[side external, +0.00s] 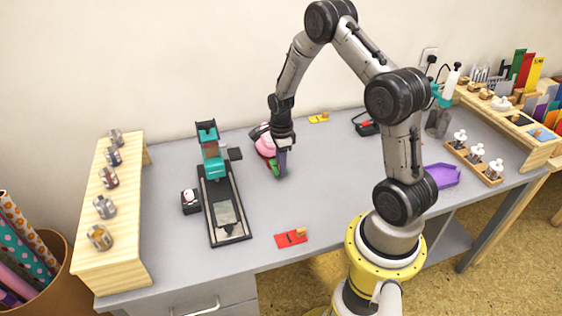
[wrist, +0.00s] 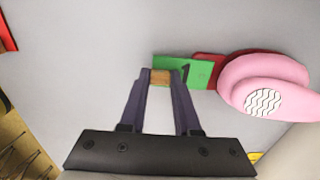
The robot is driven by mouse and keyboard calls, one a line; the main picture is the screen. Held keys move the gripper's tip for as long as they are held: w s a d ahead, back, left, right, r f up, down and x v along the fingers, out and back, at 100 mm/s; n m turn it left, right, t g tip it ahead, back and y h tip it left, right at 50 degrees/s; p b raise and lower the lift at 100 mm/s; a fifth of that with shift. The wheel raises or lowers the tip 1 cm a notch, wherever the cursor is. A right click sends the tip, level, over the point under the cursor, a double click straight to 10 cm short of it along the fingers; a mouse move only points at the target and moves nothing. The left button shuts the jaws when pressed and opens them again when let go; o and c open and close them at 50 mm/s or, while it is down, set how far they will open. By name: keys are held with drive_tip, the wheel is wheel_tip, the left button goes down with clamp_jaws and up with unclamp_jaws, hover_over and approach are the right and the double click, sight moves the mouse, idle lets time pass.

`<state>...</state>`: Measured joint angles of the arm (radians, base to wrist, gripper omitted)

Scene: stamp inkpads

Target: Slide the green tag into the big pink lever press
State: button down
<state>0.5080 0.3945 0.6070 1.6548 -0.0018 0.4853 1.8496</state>
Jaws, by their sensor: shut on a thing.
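The green tag (wrist: 196,69), marked with a dark 1, has a small wooden block (wrist: 160,77) at its left end. My gripper (wrist: 160,80) is shut on that block. The tag's right end meets the red base (wrist: 208,60) of the pink lever press (wrist: 265,80); I cannot tell whether it is inside the slot. The press's round pink head has a white wavy-patterned pad. In the side external view my gripper (side external: 281,172) is low over the table, in front of the pink press (side external: 266,145) and partly hiding it. A bit of the green tag (side external: 273,165) shows beside the fingers.
A teal press (side external: 213,160) on a long black tray (side external: 240,237) stands to the left. A red tag (side external: 286,240) lies near the front edge, a yellow tag (side external: 318,119) behind. A purple tray (side external: 443,176) is right. The table between is clear.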

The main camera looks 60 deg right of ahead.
drive_tip(key=shift+f, duration=0.3)
drive_tip(key=shift+w+d, duration=1.35)
drive_tip(key=shift+d, duration=0.1)
drive_tip(key=c, duration=0.5)
unclamp_jaws()
drive_tip(key=shift+c, duration=0.2)
drive_tip(key=shift+r, duration=0.2)
drive_tip(key=shift+r, duration=3.35)
